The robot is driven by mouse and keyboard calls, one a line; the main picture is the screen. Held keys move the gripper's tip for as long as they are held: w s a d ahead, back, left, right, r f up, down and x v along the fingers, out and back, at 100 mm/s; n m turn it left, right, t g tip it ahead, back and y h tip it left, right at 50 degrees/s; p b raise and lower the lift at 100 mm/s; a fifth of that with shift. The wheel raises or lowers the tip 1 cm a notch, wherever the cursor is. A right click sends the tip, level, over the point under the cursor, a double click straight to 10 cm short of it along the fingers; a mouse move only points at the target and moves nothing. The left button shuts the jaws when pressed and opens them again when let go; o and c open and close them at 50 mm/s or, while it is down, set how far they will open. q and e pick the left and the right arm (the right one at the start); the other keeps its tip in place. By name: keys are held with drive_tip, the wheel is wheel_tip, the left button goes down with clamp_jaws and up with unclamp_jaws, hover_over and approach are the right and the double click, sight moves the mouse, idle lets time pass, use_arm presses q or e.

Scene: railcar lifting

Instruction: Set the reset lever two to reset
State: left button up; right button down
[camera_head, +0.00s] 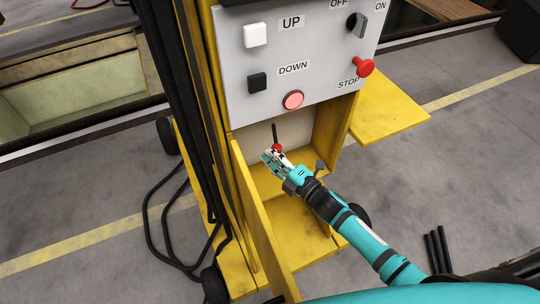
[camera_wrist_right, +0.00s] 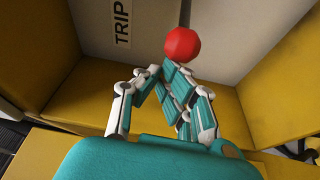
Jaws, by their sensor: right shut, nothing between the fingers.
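The reset lever is a thin dark rod with a red ball knob (camera_head: 277,148), inside the yellow recess below the control panel. The red knob (camera_wrist_right: 182,46) also shows in the right wrist view, just beyond my fingertips and slightly to the right. My right gripper (camera_head: 270,157) is shut and empty, right at the knob; I cannot tell whether it touches it. In the right wrist view the closed fingers (camera_wrist_right: 158,74) point at the recess's back panel. A TRIP label (camera_wrist_right: 121,25) is on that panel, left of the knob. No RESET label shows. My left gripper is not in view.
The grey control panel (camera_head: 230,90) with UP, DOWN and STOP controls overhangs the recess. Yellow side walls (camera_head: 258,215) bound it closely on both sides. A yellow shelf (camera_head: 390,108) sticks out at right. Black cables (camera_head: 160,215) lie on the floor at left.

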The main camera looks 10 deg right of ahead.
sight(280, 150)
drive_tip(key=d+n+g+y+b, duration=0.2)
drive_tip(key=d+g+y, duration=0.1)
drive_tip(key=d+n+g+y+b, duration=0.1)
drive_tip(key=d+n+y, duration=0.1)
drive_tip(key=shift+s+d+f, duration=0.2)
drive_tip(key=shift+d+f, duration=0.05)
drive_tip(key=d, duration=0.1)
drive_tip(key=d+b, duration=0.1)
drive_tip(key=w+d+b, duration=0.1)
drive_tip(key=shift+d+r, duration=0.25)
drive_tip(key=shift+d, duration=0.15)
drive_tip(key=shift+w+d+r, duration=0.1)
drive_tip(key=shift+w+d, duration=0.05)
drive_tip(key=shift+d, duration=0.05)
